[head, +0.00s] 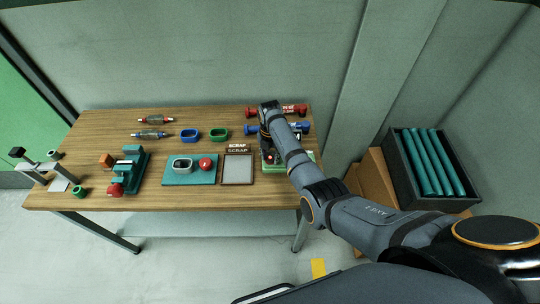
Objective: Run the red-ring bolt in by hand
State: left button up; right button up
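My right arm reaches in from the right over the table's right end. Its gripper (268,150) points down above a green fixture (276,169). A small red spot (270,157) shows at the fingertips; it may be the red ring of the bolt, but it is too small to be sure. The wrist and forearm hide most of the fixture, and I cannot tell whether the fingers are closed. My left gripper is not in view.
On the wooden table (90,150) are a scrap tray (238,170), a teal mat (190,179) with a grey ring and red knob, a teal vise (132,162), and blue and green rings. Red (290,109) and blue tools lie behind my wrist. A dark crate (405,180) stands right.

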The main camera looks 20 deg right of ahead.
grip_shut()
